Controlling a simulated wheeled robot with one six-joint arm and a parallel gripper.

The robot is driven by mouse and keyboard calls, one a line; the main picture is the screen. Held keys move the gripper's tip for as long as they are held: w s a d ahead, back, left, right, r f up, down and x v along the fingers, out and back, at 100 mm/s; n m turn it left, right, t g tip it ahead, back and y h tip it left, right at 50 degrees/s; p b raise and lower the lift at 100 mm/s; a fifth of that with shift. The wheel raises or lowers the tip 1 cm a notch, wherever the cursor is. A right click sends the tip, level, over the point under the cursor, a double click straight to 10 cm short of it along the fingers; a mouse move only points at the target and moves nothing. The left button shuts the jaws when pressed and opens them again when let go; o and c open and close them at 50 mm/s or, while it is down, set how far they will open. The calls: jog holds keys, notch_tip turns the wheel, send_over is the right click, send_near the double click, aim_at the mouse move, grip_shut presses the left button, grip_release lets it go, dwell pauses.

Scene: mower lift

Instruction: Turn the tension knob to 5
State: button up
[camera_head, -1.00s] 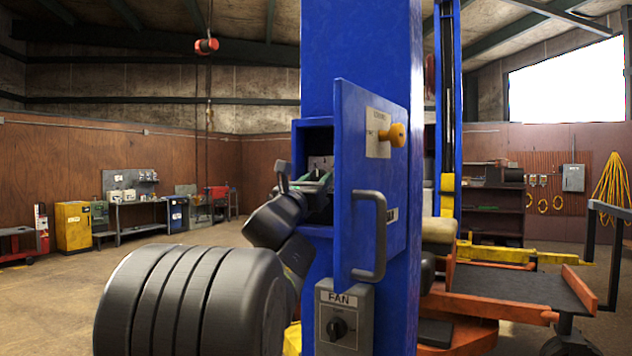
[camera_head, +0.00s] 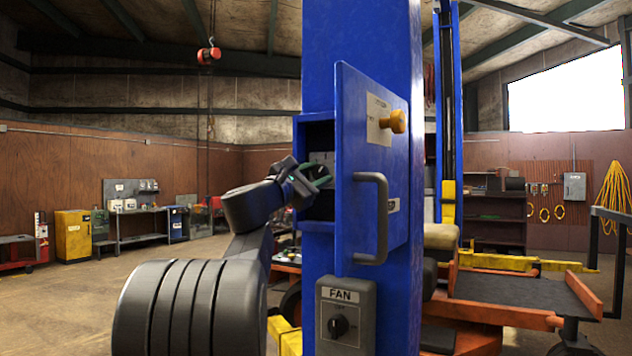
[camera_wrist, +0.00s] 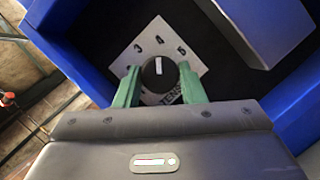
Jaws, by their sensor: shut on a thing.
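The tension knob (camera_wrist: 158,80) is a dark round knob in the wrist view, with a white mark that points up the picture, roughly at the middle numeral, which looks like a 4. It sits on a light dial plate (camera_wrist: 190,62) with small numerals and partly hidden lettering. The numeral at the upper right looks like a 5. My gripper (camera_wrist: 158,76) has its green fingers shut on the knob, one on each side. In the head view my gripper (camera_head: 318,176) reaches into the open blue box, and the knob is hidden there.
The blue box door (camera_head: 345,110) stands open beside my gripper, with a yellow knob (camera_head: 396,121) and a grey handle (camera_head: 372,220). A grey FAN switch box (camera_head: 344,318) is below. The blue column (camera_head: 365,40) stands behind. Open floor lies at the left.

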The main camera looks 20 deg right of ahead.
jog(key=m+g, duration=0.1)
jog(key=m, duration=0.2)
jog(key=m+g, duration=0.1)
jog(key=m, duration=0.2)
jog(key=shift+w+a+r+m+g+y, duration=0.1)
jog(key=shift+r+m+g+y, duration=0.05)
jog(key=shift+m+g+y, duration=0.2)
jog(key=shift+m+g+y+p, duration=0.65)
jog(key=shift+m+p, duration=0.15)
jog(key=shift+m, duration=1.35)
jog(key=o, duration=1)
jog(key=shift+a, duration=0.1)
jog(key=b+v, duration=0.3)
jog(key=v, duration=1)
jog(key=shift+s+a+r, duration=0.1)
jog(key=shift+s+a, duration=0.1)
jog(key=shift+a, duration=0.05)
